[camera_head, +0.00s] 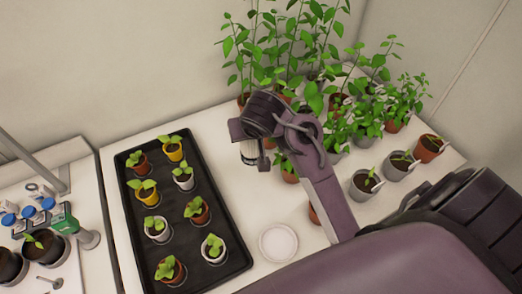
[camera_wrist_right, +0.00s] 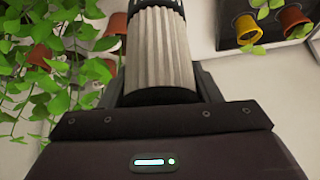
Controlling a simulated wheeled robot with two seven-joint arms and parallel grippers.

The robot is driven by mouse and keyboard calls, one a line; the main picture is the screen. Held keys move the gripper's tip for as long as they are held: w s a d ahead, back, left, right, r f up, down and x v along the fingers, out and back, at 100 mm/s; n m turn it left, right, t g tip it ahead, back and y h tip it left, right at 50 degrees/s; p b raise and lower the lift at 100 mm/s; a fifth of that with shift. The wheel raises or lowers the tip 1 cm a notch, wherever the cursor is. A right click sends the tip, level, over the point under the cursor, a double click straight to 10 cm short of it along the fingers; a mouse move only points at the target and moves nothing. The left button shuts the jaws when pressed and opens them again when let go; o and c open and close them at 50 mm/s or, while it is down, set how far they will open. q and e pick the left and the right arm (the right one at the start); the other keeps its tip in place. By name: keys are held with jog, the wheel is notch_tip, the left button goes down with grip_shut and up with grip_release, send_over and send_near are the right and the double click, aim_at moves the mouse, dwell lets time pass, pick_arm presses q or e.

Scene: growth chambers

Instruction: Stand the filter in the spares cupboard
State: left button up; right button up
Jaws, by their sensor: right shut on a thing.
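The filter (camera_wrist_right: 160,45) is a pale pleated cylinder with dark end caps. In the right wrist view it sits between the jaws of my right gripper (camera_wrist_right: 160,88), which is shut on it. In the head view my right gripper (camera_head: 262,150) is above the white bench, between the black tray and the plants, and a small pale part of the filter (camera_head: 249,151) shows below it. The rest of the filter is hidden by the gripper and wrist. The spares cupboard is not in view. My left gripper is not in view.
A black tray (camera_head: 124,205) with several potted seedlings stands left of my gripper. Tall leafy plants (camera_head: 290,50) and several small pots (camera_head: 365,184) crowd the back and right. A white saucer (camera_head: 278,243) lies on the bench. A cluttered side table (camera_head: 92,270) is far left.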

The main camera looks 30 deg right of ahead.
jog(key=shift+f+b, duration=1.8)
jog(key=shift+f, duration=6)
jog(key=shift+f, duration=0.15)
jog(key=o, duration=1.1)
